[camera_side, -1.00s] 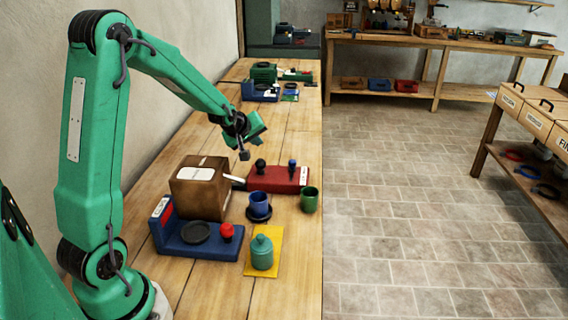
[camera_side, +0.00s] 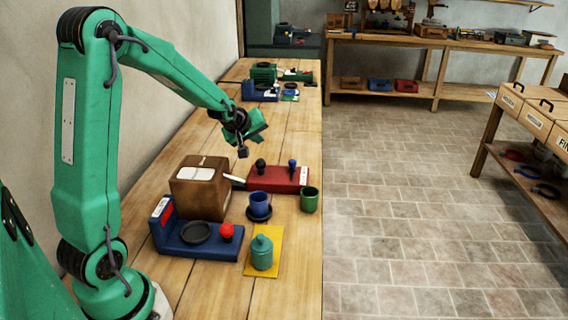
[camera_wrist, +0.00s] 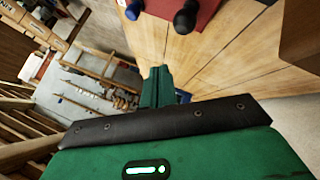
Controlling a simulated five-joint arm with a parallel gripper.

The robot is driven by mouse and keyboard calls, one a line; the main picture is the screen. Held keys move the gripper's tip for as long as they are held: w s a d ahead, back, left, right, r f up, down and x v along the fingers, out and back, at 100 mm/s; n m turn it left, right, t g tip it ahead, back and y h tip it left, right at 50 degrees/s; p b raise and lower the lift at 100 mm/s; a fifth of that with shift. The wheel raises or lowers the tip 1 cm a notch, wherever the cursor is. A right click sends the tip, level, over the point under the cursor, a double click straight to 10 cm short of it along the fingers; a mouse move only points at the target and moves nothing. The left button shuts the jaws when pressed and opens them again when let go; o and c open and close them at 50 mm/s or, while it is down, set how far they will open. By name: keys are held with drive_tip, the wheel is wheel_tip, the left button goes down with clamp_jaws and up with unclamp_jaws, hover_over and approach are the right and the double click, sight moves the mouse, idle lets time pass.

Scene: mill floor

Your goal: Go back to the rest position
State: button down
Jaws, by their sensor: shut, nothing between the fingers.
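My gripper (camera_side: 243,150) is shut and empty in the side view, held in the air above the bench beyond the brown box. My green arm rises at the left and bends down over the bench. In the wrist view my gripper (camera_wrist: 158,75) shows as a narrow green piece beyond the dark bar of my wrist. The wooden bench (camera_side: 287,283) runs below the arm along the wall.
Below stand a brown box (camera_side: 200,187), a red block (camera_side: 277,181) with knobs, a blue cup (camera_side: 260,202), a green cup (camera_side: 309,200), a blue stand (camera_side: 213,245) and a teal jar (camera_side: 262,255) on a yellow mat. Open floor (camera_side: 420,220) lies to the right.

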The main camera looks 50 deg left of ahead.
drive_tip(key=s+d+r+m+g+h, duration=0.1)
drive_tip(key=s+d+r+m+h, duration=0.1)
drive_tip(key=s+d+r+m, duration=0.65)
drive_tip(key=s+d+m, duration=0.2)
drive_tip(key=s+d, duration=0.4)
drive_tip(key=s, duration=0.2)
drive_tip(key=s+d+m+g+h, duration=0.1)
drive_tip(key=s+d+m, duration=0.2)
drive_tip(key=s+d, duration=0.3)
drive_tip(key=s+r, duration=0.1)
drive_tip(key=s, duration=0.2)
drive_tip(key=shift+d+g+h, duration=0.25)
drive_tip(key=shift+g+h, duration=0.05)
drive_tip(key=w+a+r+n+g, duration=0.1)
drive_tip(key=w+a+r+n, duration=0.1)
drive_tip(key=w+a, duration=0.35)
drive_tip(key=w+a+r+n+g, duration=0.1)
drive_tip(key=w+a+r+n, duration=0.1)
drive_tip(key=w, duration=0.6)
drive_tip(key=w+a+f+n+g, duration=0.2)
drive_tip(key=w+a+f+n, duration=0.3)
drive_tip(key=w+a, duration=0.7)
drive_tip(key=shift+w+a+f+y, duration=0.15)
drive_tip(key=shift+a+f+y, duration=0.25)
drive_tip(key=shift+a+f, duration=0.05)
